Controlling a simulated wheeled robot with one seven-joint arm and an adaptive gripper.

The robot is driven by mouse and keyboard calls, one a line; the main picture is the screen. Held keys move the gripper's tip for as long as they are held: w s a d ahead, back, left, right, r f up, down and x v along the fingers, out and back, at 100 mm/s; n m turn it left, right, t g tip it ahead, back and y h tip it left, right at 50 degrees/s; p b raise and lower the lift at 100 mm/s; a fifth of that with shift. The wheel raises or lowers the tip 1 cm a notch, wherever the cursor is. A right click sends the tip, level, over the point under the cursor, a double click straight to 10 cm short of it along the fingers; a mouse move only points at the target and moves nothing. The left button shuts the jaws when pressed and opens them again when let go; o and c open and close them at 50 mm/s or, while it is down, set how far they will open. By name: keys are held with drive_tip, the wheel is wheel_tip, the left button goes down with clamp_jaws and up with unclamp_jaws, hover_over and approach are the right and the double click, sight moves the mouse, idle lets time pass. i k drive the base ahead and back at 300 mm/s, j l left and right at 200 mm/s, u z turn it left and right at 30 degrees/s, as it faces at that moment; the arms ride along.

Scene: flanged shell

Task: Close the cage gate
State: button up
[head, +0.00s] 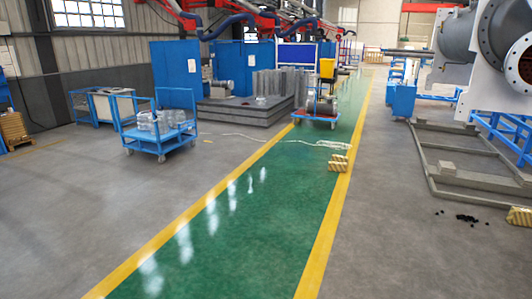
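No cage gate can be made out for certain in the head view. Blue upright panels (175,75) stand at the back left, and a blue panel in a pale frame (296,55) stands at the back centre. I cannot tell whether either belongs to a cage. My gripper and arm are not in view.
A green walkway (225,222) with yellow edge lines runs ahead, mostly clear. A blue cart (145,138) with clear bottles stands left. A loaded trolley (318,112) and a yellowish block (338,163) are on the walkway. A metal floor frame (450,141) lies right.

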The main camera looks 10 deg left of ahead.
sight(189, 124)
drive_tip(key=i+j+u, duration=0.3)
drive_tip(key=i, duration=0.25)
drive_tip(key=i+j+u, duration=0.35)
drive_tip(key=i, duration=0.25)
drive_tip(key=i+u, duration=0.3)
drive_tip(key=i, duration=6.7)
drive_tip(key=i+u, duration=0.1)
drive_tip(key=i, duration=0.65)
drive_tip(key=i+l, duration=0.1)
drive_tip(key=i, duration=0.65)
drive_tip(key=i+u, duration=0.1)
drive_tip(key=i, duration=0.65)
drive_tip(key=i+l, duration=0.15)
drive_tip(key=i, duration=0.6)
drive_tip(key=i+l+u, duration=0.1)
drive_tip(key=i, duration=0.65)
